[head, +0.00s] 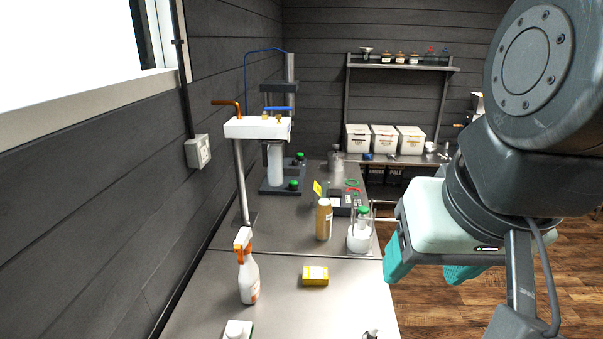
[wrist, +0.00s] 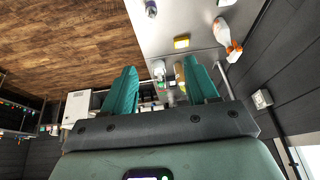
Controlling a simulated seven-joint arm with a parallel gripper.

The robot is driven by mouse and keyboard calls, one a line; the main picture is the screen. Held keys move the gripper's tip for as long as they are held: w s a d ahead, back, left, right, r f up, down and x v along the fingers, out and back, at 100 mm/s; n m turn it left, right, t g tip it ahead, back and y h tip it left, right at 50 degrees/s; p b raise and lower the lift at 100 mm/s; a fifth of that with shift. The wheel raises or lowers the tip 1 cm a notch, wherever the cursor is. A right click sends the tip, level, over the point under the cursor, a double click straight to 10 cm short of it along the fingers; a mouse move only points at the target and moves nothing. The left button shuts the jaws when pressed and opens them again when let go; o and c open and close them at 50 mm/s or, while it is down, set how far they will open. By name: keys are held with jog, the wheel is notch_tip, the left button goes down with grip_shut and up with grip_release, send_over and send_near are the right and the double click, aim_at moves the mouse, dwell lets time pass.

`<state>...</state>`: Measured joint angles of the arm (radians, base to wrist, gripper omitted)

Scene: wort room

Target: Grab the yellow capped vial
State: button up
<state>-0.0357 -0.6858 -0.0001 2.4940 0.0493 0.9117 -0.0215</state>
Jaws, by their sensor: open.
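I cannot make out a vial with a yellow cap in either view. A tan bottle (head: 324,218) stands on the steel bench; its cap looks pale. A white container with a green cap (head: 360,236) stands to its right in a wire holder. My gripper (head: 431,272) hangs in the air right of the bench edge, with its teal fingers apart and nothing seen between them. In the wrist view my gripper (wrist: 160,67) also shows open, with the green-capped container and the tan bottle in the distance beyond its fingers.
A yellow box (head: 315,276) lies on the near bench (head: 280,310), with a white-orange spray bottle (head: 248,268) to its left. A white item (head: 238,329) is at the front edge. A tap stand (head: 258,128) rises at the back left. White bins (head: 384,139) stand far back.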

jog(key=w+a+f+m+g+y, duration=0.2)
jog(key=a+f+m+g+y, duration=0.7)
jog(key=a+f, duration=0.9)
jog(key=a+f+m+t+y, duration=0.1)
jog(key=f+m, duration=0.2)
jog(key=f, duration=0.3)
jog(key=a+f+m+t+y, duration=0.1)
jog(key=f+m+t, duration=0.1)
jog(key=f, duration=0.4)
jog(key=a+f+m+t+y, duration=0.1)
jog(key=f+m+y, duration=0.1)
jog(key=f+m, duration=0.2)
jog(key=shift+s+a+f+m+t, duration=0.15)
jog(key=shift+f+m, duration=0.05)
jog(key=shift+f, duration=0.3)
jog(key=shift+s+a+f+m+t, duration=0.1)
jog(key=shift+s+f+m+t, duration=0.1)
jog(key=shift+f, duration=0.3)
jog(key=x, duration=0.4)
jog(key=shift+a+f, duration=0.25)
jog(key=shift+f, duration=0.05)
jog(key=shift+x, duration=3.05)
jog(key=shift+r, duration=0.1)
jog(key=shift+c, duration=0.4)
jog(key=c, duration=1)
